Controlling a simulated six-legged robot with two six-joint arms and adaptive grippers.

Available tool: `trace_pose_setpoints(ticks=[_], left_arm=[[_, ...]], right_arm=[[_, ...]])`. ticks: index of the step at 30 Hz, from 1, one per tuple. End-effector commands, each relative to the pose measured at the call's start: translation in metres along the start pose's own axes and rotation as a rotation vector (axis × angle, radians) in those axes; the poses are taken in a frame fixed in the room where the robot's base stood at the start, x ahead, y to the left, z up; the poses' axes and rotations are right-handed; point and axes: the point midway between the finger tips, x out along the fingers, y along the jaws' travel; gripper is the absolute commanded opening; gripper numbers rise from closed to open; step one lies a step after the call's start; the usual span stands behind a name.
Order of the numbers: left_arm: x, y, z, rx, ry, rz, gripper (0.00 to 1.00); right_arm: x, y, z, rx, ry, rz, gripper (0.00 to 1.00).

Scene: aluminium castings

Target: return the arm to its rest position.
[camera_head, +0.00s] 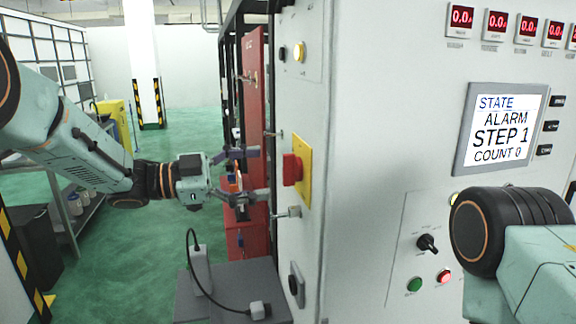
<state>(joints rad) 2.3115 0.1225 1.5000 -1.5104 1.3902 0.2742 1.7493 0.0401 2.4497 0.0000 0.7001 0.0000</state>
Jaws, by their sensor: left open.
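My left arm comes in from the left. Its gripper (252,174) is open and empty, with its fingers pointing right toward the side of the grey control cabinet (375,60). It is just left of a red rotary switch (291,169) on a yellow plate (304,170); I cannot tell whether a fingertip touches the cabinet side. My right arm shows at the lower right in front of the cabinet, and its gripper is out of view.
The cabinet screen (500,127) reads ALARM, STEP 1, COUNT 0. Below are a black selector (428,243), a green button (414,285) and a red button (444,276). A grey stand (230,285) bears a corded device (200,268). Green floor (130,240) is open at left.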

Motion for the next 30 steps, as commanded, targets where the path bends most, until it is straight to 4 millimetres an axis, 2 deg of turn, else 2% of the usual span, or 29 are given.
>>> trace_pose_setpoints(ticks=[3,10,23,30], left_arm=[[-0.018,0.0,0.001,0.001,0.002,-0.004,0.83],[-0.033,0.0,0.0,0.002,0.0,0.0,0.83],[-0.034,0.001,0.001,-0.002,-0.001,0.0,0.83],[-0.027,0.015,0.017,-0.061,-0.017,-0.004,0.83]], right_arm=[[0.005,0.0,0.0,0.0,0.0,0.0,0.4],[0.007,0.0,0.0,0.0,0.0,0.0,0.4],[0.007,0.0,0.0,-0.002,0.0,0.0,0.4],[0.011,-0.001,0.001,-0.026,-0.007,0.0,0.4]])
